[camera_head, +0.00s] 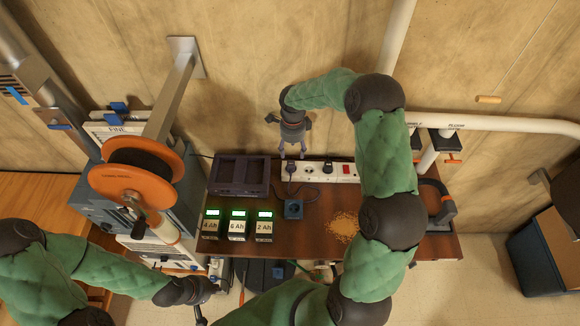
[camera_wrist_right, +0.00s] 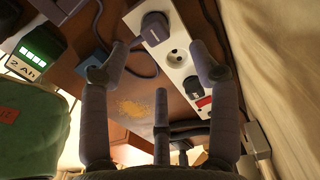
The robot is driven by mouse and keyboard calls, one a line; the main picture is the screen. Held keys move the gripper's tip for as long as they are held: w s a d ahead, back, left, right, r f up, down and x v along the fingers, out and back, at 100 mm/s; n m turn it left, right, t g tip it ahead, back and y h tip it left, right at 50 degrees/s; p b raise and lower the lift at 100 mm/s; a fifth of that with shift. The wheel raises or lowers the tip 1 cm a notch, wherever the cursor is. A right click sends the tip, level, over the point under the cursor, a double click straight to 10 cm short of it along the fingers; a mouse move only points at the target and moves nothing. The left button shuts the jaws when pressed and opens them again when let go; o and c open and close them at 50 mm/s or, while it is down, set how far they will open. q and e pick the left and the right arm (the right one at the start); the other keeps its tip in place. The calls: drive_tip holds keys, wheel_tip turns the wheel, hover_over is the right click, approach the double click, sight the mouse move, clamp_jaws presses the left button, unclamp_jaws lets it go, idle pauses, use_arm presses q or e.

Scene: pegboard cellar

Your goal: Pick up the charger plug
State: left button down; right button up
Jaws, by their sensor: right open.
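A dark blue-grey plug (camera_head: 291,168) with a cable sits in the left part of a white power strip (camera_head: 345,170) at the back of the brown table. In the right wrist view the plug (camera_wrist_right: 154,28) is seated in the strip (camera_wrist_right: 177,58). My right gripper (camera_head: 293,154) is open and empty, just behind the plug in the head view. In the wrist view its fingers (camera_wrist_right: 160,62) are spread, with the plug beyond the tips and apart from them. A second, black plug (camera_head: 328,168) sits further right on the strip. My left gripper (camera_head: 203,308) is low at the left, its fingers unclear.
A dark charger dock (camera_head: 238,175) stands left of the strip. Batteries (camera_head: 238,223) with green displays line the table's left side. A blue block (camera_head: 293,209) lies near the cable. Granules (camera_head: 343,226) are spread at the right. An orange reel (camera_head: 137,172) stands at the left.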

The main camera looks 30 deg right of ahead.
sight(291, 164)
drive_tip(key=shift+a+f, duration=0.2)
drive_tip(key=shift+f, duration=1.65)
drive_tip(key=shift+a+f, duration=0.15)
drive_tip(key=shift+f, duration=1.65)
drive_tip(key=shift+s, duration=0.1)
clamp_jaws()
